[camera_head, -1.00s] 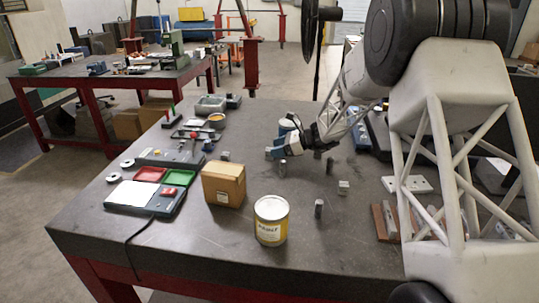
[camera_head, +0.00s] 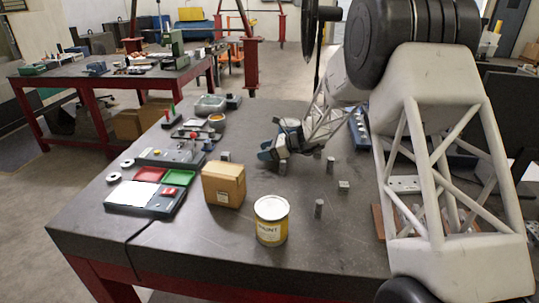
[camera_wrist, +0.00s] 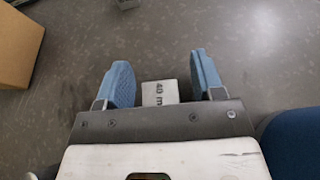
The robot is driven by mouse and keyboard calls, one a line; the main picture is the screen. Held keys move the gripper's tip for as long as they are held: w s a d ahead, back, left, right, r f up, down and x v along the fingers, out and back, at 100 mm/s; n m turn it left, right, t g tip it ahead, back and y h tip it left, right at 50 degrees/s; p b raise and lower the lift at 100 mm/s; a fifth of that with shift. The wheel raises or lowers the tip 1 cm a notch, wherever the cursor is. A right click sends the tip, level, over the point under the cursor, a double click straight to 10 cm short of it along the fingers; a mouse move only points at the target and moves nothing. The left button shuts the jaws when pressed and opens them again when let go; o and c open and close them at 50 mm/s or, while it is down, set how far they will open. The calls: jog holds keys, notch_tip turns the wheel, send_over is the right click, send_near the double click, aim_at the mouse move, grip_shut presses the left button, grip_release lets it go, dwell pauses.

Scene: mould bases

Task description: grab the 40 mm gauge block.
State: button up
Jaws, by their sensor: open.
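The 40 mm gauge block (camera_wrist: 160,93) is a small pale grey block, its face marked "40 m" with the rest hidden behind the gripper body in the wrist view. My gripper (camera_wrist: 162,80) is open, with one blue finger on each side of the block and a visible gap on both sides. In the head view my gripper (camera_head: 270,151) is low over the dark table, by a small grey block (camera_head: 282,168) that appears to be the same one.
Other small metal blocks stand nearby (camera_head: 225,157), (camera_head: 330,165), (camera_head: 344,187), (camera_head: 318,208). A cardboard box (camera_head: 223,185) and a paint tin (camera_head: 271,220) stand toward the front. Red and green trays (camera_head: 179,178) lie left. The table between the blocks is clear.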

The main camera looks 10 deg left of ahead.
grip_shut()
dwell(0.3)
jog(key=shift+r, duration=0.2)
notch_tip(320, 180, up, 10)
jog(key=shift+f, duration=0.15)
dwell(0.5)
dwell(0.4)
